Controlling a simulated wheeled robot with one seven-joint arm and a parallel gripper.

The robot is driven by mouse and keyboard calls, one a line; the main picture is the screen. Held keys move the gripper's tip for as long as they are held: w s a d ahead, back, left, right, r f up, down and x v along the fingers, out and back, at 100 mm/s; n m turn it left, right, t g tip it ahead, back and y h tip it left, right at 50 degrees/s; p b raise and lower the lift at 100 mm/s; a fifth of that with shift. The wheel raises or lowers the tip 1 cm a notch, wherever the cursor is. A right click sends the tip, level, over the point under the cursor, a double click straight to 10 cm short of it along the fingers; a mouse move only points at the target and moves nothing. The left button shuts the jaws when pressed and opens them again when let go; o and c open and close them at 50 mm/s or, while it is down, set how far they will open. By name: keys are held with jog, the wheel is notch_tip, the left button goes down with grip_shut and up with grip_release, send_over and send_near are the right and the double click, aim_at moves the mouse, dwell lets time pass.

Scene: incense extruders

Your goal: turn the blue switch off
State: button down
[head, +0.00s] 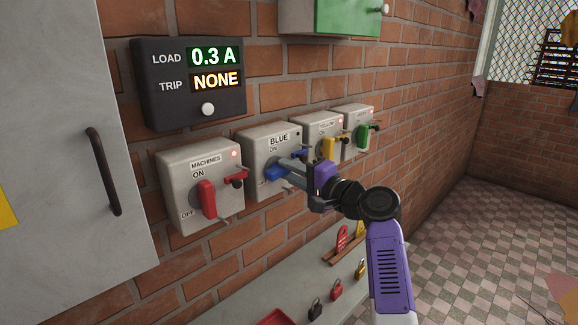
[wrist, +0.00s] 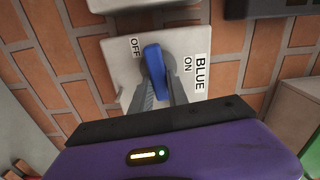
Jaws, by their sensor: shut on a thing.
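The blue switch box (head: 254,181) is a pale grey wall box labelled BLUE, second from the left in a row. Its blue handle (head: 274,173) sits on the front and is partly hidden by my gripper in the head view. My gripper (head: 285,170) is shut on the handle. In the wrist view the blue handle (wrist: 153,62) stands between my two grey fingers (wrist: 158,92). The OFF label lies left of the handle there, the ON and BLUE labels right. The handle stands between the two labels; its exact setting is hard to tell.
The machines box (head: 185,165) with a red handle is close on the left. Boxes with yellow (head: 328,147) and green (head: 362,137) handles are close on the right. A dark display (head: 165,95) above reads 0.3 A and NONE. A shelf with padlocks (head: 336,290) is below.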

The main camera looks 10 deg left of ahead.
jog(key=shift+m, duration=0.6)
jog(key=shift+f, duration=0.1)
jog(key=c, duration=1.3)
grip_release()
jog(key=shift+b+v, duration=0.45)
jog(key=shift+v, duration=3.45)
